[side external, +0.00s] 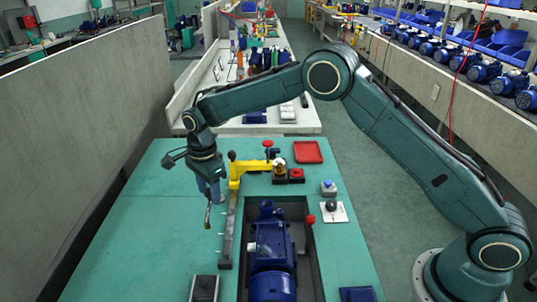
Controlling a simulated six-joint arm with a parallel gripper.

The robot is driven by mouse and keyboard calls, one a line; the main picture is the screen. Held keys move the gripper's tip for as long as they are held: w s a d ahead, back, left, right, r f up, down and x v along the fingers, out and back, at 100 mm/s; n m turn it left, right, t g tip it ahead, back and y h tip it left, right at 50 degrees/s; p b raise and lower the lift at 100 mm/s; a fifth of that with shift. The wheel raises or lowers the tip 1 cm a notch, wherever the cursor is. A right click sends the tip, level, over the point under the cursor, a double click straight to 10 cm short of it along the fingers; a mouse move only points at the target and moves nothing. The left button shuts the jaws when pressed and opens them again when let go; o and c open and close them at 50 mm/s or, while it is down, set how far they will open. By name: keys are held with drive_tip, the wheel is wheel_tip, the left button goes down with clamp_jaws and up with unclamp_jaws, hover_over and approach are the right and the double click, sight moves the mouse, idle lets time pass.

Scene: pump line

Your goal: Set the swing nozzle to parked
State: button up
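The swing nozzle appears to be the yellow arm (250,167) on the green bench. It reaches left from a post at its right end, then bends toward the viewer at its left end, near a dark knob. Its outlet end is not clear. My gripper (208,214) points down just left of the yellow arm's left end, apart from it as far as I can see. Its fingers overlap in this view, so their opening is unclear. No held object is discernible. No parked mark is readable.
A blue pump (272,262) sits in a dark recess. A long grey bar (228,235) lies left of it. A red tray (308,152), a button box (328,188) and a white-plated lever (332,212) stand to the right. The bench's left side is clear.

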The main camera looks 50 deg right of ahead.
sight(209, 189)
wheel_tip(209, 189, up, 14)
idle(0.9)
drive_tip(key=s+d+r+n+t, duration=0.2)
drive_tip(key=s+d+r+n, duration=0.3)
drive_tip(key=s+r, duration=0.3)
drive_tip(key=s+d+r+n+t, duration=0.1)
drive_tip(key=s+d+r+n, duration=0.4)
drive_tip(key=s, duration=0.5)
drive_tip(key=s+d+f+n+t, duration=0.1)
drive_tip(key=s+d+n, duration=0.1)
drive_tip(key=s, duration=0.5)
drive_tip(key=s+d+f+n, duration=0.1)
drive_tip(key=s+f+n, duration=0.1)
drive_tip(key=s, duration=0.4)
drive_tip(key=s+d+f+n+t, duration=0.1)
drive_tip(key=s+d+f+n, duration=0.1)
drive_tip(key=s+n, duration=0.2)
drive_tip(key=s, duration=0.3)
drive_tip(key=shift+s+d+t, duration=0.3)
drive_tip(key=shift+d, duration=0.05)
